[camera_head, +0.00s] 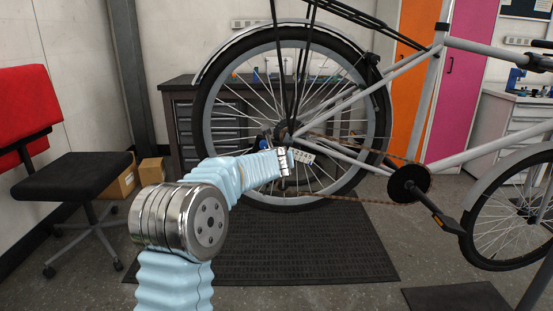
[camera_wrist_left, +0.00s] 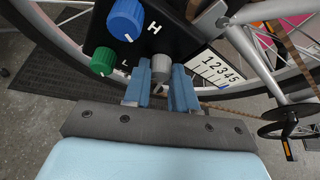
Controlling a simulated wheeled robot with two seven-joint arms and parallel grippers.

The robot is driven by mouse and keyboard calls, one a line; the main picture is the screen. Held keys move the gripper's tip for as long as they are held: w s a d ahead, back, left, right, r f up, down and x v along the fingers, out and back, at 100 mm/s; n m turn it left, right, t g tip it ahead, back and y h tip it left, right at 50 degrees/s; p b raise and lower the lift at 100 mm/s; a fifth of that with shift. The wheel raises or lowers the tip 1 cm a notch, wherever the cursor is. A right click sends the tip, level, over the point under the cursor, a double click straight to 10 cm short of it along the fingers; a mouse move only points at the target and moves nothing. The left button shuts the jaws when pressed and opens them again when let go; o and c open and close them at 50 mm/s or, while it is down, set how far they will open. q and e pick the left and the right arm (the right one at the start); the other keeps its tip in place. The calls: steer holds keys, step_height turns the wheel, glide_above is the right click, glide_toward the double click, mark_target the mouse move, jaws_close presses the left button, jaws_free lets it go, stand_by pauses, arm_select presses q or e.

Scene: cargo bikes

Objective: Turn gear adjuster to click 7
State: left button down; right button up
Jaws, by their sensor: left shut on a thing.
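My left gripper (camera_wrist_left: 161,86) is shut on a grey knob (camera_wrist_left: 161,66), with one blue finger on each side of it. The knob sits on a dark panel by the rear wheel hub. A blue knob (camera_wrist_left: 125,20) marked H and a green knob (camera_wrist_left: 103,61) marked L are on the panel's left. In the head view my left gripper (camera_head: 283,162) reaches the hub, and the scale plate (camera_head: 304,157) shows beside it. My right gripper is not in view.
The bike's rear wheel (camera_head: 209,120) stands behind the gripper. The chain (camera_head: 345,200) and crank (camera_head: 410,184) are to the right. A black mat (camera_head: 290,250) lies below. A red and black chair (camera_head: 60,175) is at the left, and a workbench (camera_head: 185,120) stands behind.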

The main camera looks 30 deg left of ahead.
arm_select(q)
steer(key=shift+f, duration=0.15)
steer(key=c, duration=0.9)
jaws_free()
steer(key=b+v, duration=0.2)
steer(key=v, duration=1.2)
steer(key=shift+w, duration=0.1)
